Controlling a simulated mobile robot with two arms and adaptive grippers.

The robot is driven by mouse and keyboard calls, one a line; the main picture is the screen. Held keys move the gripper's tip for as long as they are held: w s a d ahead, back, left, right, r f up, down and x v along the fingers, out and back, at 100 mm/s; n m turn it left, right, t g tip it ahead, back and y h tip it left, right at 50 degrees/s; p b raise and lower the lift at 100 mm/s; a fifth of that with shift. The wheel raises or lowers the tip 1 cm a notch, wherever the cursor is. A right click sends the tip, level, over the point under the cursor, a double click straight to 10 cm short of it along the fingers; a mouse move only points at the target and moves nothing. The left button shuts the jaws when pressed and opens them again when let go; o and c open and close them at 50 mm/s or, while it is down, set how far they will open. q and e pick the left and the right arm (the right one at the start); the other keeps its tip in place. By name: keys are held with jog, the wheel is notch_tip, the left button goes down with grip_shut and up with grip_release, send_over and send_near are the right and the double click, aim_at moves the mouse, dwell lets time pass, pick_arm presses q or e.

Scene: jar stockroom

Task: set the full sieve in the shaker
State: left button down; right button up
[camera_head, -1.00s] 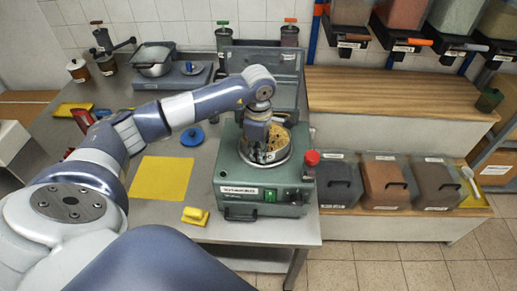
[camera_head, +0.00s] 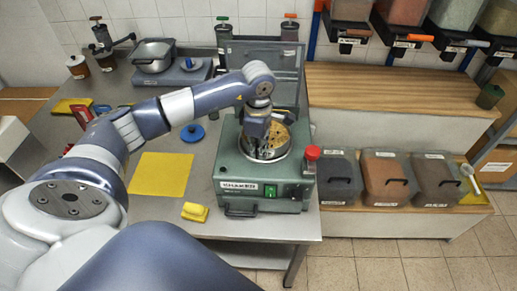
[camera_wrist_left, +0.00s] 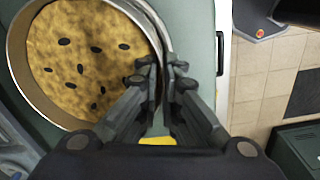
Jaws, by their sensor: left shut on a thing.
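The round metal sieve (camera_head: 292,142) holds a brown-yellow mass with dark pieces. It also shows large in the left wrist view (camera_wrist_left: 80,62). It is at the top of the green-grey shaker (camera_head: 228,170); I cannot tell whether it is fully seated. The shaker's lid (camera_head: 285,62) stands raised behind. My left gripper (camera_head: 263,153) reaches down from above and is shut on the sieve's near rim. In the left wrist view its fingers (camera_wrist_left: 160,75) straddle the rim wall. The gripper hides part of the near rim. My right gripper is not in view.
A red knob (camera_head: 312,152) stands at the shaker's right corner. A yellow mat (camera_head: 162,175) and a yellow block (camera_head: 195,211) lie left of it, with a blue round lid (camera_head: 192,133). Dark-lidded bins (camera_head: 385,180) stand to the right.

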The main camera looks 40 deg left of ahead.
pick_arm(q)
jog(key=shift+r, duration=0.1)
jog(key=shift+w, duration=0.1)
dwell(0.6)
jog(key=shift+f+b, duration=0.55)
jog(key=shift+b, duration=0.15)
jog(key=c, duration=2.1)
grip_release()
jog(key=shift+o, duration=0.2)
jog(key=shift+s+r+p, duration=0.2)
jog(key=shift+r+p, duration=2.75)
jog(key=shift+r, duration=2.55)
